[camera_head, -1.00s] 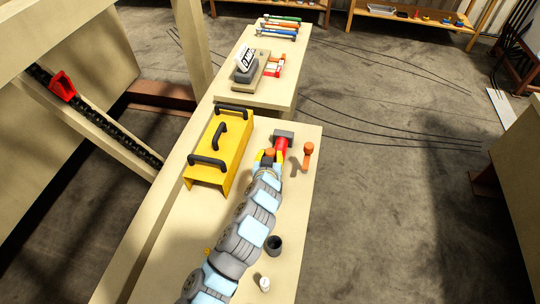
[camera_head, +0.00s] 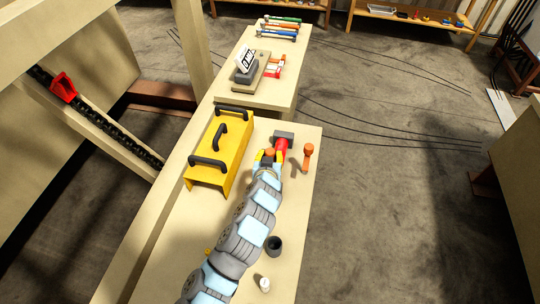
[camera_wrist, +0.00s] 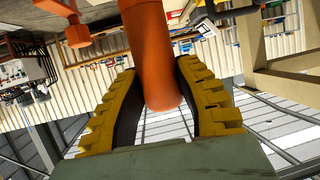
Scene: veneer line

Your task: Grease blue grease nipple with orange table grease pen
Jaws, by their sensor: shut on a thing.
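My gripper (camera_head: 272,157), with yellow fingers, is low over the near table, beside a red tool. In the wrist view my gripper (camera_wrist: 158,75) is shut on an orange grease pen (camera_wrist: 152,45), a smooth round cylinder between the two fingers. The pen's orange end (camera_head: 268,153) shows small between the fingers in the head view. A second orange pen-like thing (camera_head: 308,150) stands on the table just right of the gripper; an orange piece also shows at the wrist view's upper left (camera_wrist: 76,32). I cannot make out a blue grease nipple.
A yellow cover with black handles (camera_head: 236,160) stands left of my gripper. The red tool (camera_head: 281,144) has a grey head. A dark cup (camera_head: 274,244) and a small white thing (camera_head: 264,283) are nearer. A farther table (camera_head: 284,93) holds a sign and several coloured tools.

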